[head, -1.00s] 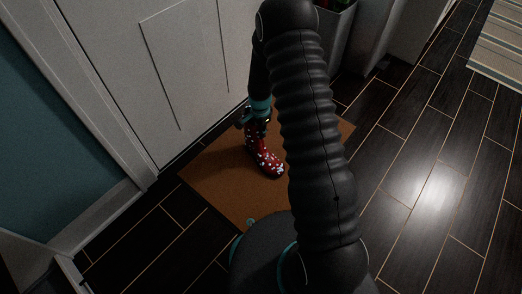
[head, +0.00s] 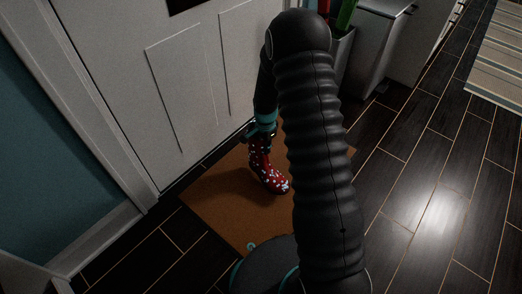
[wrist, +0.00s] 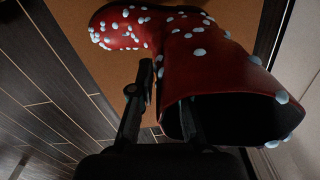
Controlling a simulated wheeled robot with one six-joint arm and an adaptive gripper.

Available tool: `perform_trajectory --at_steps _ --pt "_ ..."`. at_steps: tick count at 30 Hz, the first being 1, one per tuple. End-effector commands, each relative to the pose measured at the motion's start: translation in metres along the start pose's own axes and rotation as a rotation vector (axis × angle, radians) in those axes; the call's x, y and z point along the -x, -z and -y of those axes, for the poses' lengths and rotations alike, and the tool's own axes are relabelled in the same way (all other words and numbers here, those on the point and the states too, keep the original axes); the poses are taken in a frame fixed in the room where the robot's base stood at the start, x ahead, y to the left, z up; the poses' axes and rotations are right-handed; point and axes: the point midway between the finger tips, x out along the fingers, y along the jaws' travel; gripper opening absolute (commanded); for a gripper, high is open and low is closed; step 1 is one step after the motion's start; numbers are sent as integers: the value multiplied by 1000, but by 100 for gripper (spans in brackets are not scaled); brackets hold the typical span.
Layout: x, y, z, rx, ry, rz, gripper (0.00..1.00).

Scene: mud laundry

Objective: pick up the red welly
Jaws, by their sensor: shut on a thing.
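The red welly (head: 270,178) has white dots and stands about upright over the brown doormat, its toe pointing toward the lower right in the head view. In the wrist view its shaft and foot (wrist: 205,72) fill the upper middle, with the dark open top facing me. My gripper (head: 260,136) is at the top of the shaft, and it also shows in the wrist view (wrist: 165,98). It is shut on the boot's wall, one finger outside and the other going into the opening, partly hidden. I cannot tell whether the sole touches the mat.
The doormat (head: 215,200) lies on dark plank flooring before a white door (head: 150,110). A grey bin (head: 340,55) with red and green things in it stands behind my arm. A striped rug (head: 500,65) lies at the upper right. The floor at right (head: 440,190) is clear.

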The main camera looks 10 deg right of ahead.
Motion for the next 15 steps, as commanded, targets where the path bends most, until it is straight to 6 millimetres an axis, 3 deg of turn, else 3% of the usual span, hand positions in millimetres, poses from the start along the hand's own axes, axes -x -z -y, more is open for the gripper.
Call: perform_trajectory --at_steps 15 --pt "50 69 -40 -4 3 -2 0"
